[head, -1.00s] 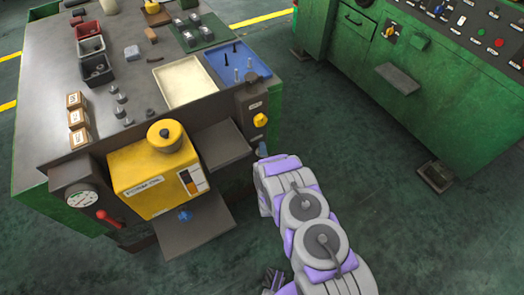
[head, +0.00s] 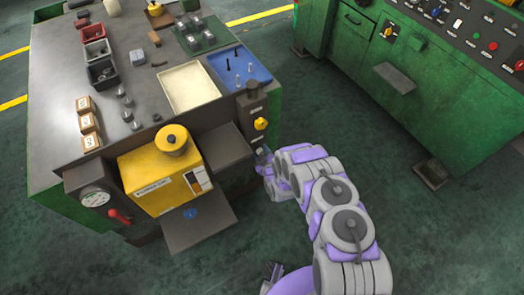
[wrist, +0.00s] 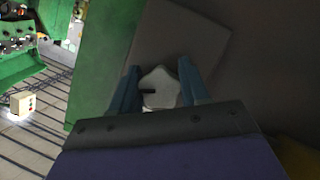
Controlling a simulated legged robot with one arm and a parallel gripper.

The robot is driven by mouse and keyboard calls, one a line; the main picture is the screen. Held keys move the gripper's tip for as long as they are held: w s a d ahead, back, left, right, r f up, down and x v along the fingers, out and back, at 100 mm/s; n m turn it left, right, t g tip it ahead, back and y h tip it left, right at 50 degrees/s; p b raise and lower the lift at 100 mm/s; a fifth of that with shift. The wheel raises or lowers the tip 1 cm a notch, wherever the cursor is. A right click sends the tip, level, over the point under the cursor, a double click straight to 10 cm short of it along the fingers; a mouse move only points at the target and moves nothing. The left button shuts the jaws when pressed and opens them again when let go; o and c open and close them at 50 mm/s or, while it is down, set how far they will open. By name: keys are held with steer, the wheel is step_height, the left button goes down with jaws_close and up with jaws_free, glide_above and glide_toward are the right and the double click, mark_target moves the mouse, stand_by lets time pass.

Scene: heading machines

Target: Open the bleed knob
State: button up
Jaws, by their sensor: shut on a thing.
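In the wrist view a pale, lobed knob (wrist: 160,88) with a dark pointer mark sits between the two blue fingers of my gripper (wrist: 159,84). The fingers are shut on its sides, and a grey plate lies behind it. I take it for the bleed knob; no label on it is readable. In the head view my gripper (head: 264,160) is at the bench's front right corner, below a yellow knob (head: 261,124) on a dark box. The held knob cannot be made out there.
The bench (head: 57,100) carries a yellow unit (head: 155,187) with a dark shelf below it, a gauge (head: 95,198) and a red lever (head: 120,216). A blue tray (head: 225,57) is near my gripper. A green machine (head: 400,120) stands right, with open floor between.

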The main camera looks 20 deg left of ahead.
steer(key=m+g+p, duration=0.1)
steer(key=m, duration=0.1)
steer(key=shift+d+f+m+g+y, duration=0.1)
steer(key=shift+m+g+y, duration=0.2)
steer(key=shift+m+y, duration=0.1)
steer(key=shift+s+f+m+g+y, duration=0.2)
steer(key=shift+m+g+y, duration=0.15)
steer(key=shift+m, duration=0.35)
steer(key=o, duration=1)
steer(key=shift+w+r, duration=0.1)
steer(key=shift+o, duration=0.2)
steer(key=shift+r, duration=0.1)
